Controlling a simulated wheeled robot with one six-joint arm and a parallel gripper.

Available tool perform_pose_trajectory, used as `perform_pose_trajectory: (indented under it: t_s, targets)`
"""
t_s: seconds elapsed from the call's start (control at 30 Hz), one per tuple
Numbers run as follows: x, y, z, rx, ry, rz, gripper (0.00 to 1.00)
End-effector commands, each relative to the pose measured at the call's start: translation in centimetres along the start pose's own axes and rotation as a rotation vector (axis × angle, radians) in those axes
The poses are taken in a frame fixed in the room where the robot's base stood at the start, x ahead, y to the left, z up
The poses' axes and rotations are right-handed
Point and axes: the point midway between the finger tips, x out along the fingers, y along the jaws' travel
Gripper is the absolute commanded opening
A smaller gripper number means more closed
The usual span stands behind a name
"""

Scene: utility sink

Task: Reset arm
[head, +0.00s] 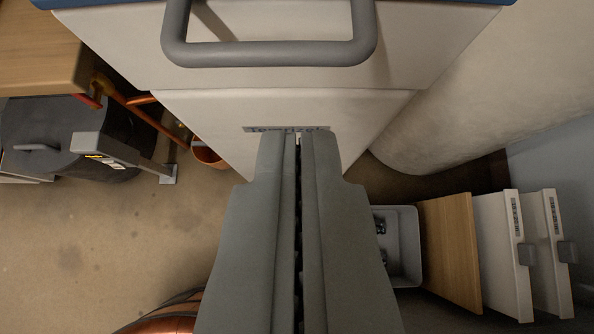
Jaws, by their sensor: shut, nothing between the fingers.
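My gripper (299,137) is in the middle of the head view, its two grey fingers side by side and pressed together. It is shut and holds nothing. The fingers point away from the camera toward a white cabinet front (290,103), and their tips overlap a small dark label on it. I cannot tell whether the tips touch the cabinet.
A grey bar handle (270,54) sticks out above the fingertips. A grey sink basin (404,250), a wooden panel (449,250) and white panels (502,255) stand at the right. A dark grey container (60,135) is at the left. Bare floor (90,240) shows lower left.

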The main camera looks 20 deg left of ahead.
Motion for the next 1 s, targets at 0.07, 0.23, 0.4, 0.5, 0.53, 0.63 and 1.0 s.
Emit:
perform_pose_trajectory:
  t_s: [0.07, 0.23, 0.4, 0.5, 0.53, 0.63, 1.0]
  targets:
    - [-1.2, 0.1, 0.8, 0.002, 0.001, 0.002, 0.0]
    - [-2.9, 0.1, 2.0, 0.001, 0.002, 0.003, 0.0]
    - [-3.8, 0.0, 2.8, 0.002, 0.001, 0.001, 0.0]
    - [-4.0, 0.0, 2.9, 0.001, 0.001, 0.001, 0.0]
    - [-4.0, 0.0, 2.9, 0.001, 0.001, 0.001, 0.0]
    - [-4.2, -0.1, 2.9, 0.0, 0.0, 0.005, 0.0]
    - [-9.2, -4.0, 0.5, 0.032, 0.08, 0.212, 0.0]
